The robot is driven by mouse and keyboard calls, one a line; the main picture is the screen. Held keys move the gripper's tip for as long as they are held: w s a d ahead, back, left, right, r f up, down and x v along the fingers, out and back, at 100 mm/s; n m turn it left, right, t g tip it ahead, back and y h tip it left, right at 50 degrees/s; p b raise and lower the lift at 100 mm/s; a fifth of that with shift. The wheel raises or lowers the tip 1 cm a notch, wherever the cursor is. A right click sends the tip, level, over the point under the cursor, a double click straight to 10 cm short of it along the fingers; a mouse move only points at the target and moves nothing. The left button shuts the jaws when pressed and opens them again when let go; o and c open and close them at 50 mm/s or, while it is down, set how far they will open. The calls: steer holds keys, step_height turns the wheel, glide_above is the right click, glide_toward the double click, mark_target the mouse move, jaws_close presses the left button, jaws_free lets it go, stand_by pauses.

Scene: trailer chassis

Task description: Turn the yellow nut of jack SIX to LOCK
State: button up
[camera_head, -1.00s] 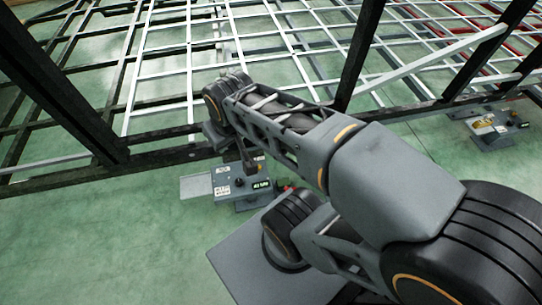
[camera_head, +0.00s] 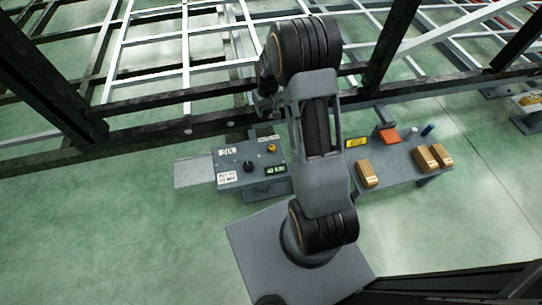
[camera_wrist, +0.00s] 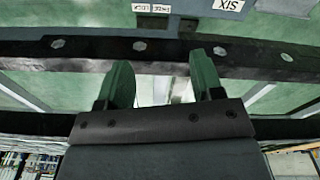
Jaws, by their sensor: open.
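A grey jack box (camera_head: 240,178) stands on the floor beyond my base in the head view. It has a black knob, white labels, a green-lit display and a small yellow nut (camera_head: 271,148) near its back right. The labels are too small to read there. In the wrist view a plate reading SIX (camera_wrist: 228,5) shows upside down at the top edge; the yellow nut is not visible there. My gripper (camera_wrist: 163,82) is open and empty, its two green fingers apart over a dark beam. In the head view it is mostly hidden behind my arm.
A dark chassis beam (camera_head: 150,148) runs behind the box, with a white lattice beyond. Another jack (camera_head: 527,103) is at the right edge.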

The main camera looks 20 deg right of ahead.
steer(key=b, duration=0.4)
glide_toward(271, 146)
steer(key=shift+g, duration=0.4)
steer(key=f+b, duration=0.1)
steer(key=f, duration=0.2)
steer(key=f+b, duration=0.2)
steer(key=f, duration=0.1)
steer(key=f+b, duration=0.1)
steer(key=f, duration=0.2)
steer(key=shift+w+d+f, duration=0.15)
steer(key=shift+w, duration=0.2)
steer(key=c, duration=0.9)
steer(key=shift+c, duration=0.2)
